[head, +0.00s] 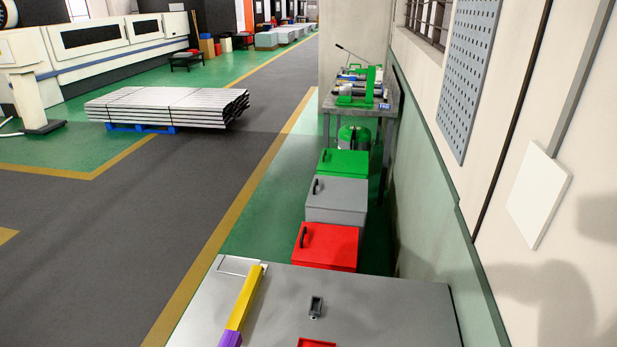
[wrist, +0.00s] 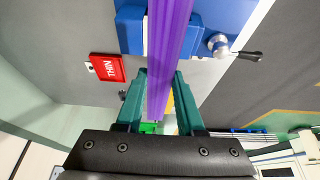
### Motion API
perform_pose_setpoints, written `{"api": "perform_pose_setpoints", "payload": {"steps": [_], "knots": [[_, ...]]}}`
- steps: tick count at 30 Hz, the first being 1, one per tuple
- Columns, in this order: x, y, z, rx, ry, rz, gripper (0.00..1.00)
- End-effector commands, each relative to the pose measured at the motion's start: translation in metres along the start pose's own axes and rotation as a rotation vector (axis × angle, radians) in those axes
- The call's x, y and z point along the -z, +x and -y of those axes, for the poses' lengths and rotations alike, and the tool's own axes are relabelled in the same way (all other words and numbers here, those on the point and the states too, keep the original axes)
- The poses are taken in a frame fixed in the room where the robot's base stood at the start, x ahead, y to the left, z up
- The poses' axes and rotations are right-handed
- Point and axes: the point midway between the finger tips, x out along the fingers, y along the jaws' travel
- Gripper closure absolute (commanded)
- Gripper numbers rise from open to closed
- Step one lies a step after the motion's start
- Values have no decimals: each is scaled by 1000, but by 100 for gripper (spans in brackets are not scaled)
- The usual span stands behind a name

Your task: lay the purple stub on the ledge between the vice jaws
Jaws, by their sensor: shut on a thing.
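The purple stub (wrist: 170,50) is a long ribbed bar in the wrist view. It runs from the top edge down between the two teal fingers of my gripper (wrist: 158,80), which is shut on it. Blue vice parts show on both sides of the stub, one block at left (wrist: 130,28) and one at right (wrist: 225,22). The stub hides the gap between them, so the ledge cannot be seen. In the head view a purple end (head: 230,339) shows at the bottom edge against a yellow bar (head: 243,297). My gripper is not visible there.
A red THIN plate (wrist: 106,68) lies on the grey bench (head: 380,300). The vice handle (wrist: 250,55) sticks out on the right in the wrist view. A small dark fitting (head: 316,307) stands on the bench. Red (head: 325,245), grey and green boxes stand beyond it.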

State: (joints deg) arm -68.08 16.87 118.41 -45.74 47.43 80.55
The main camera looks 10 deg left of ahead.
Motion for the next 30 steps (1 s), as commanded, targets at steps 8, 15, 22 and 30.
{"api": "perform_pose_setpoints", "payload": {"steps": [8,15,22,30], "knots": [[-14,34,-1,-2,-2,2,100],[-23,55,0,-1,-2,0,100],[-25,59,0,1,0,1,100],[-25,59,0,1,0,0,40]]}}
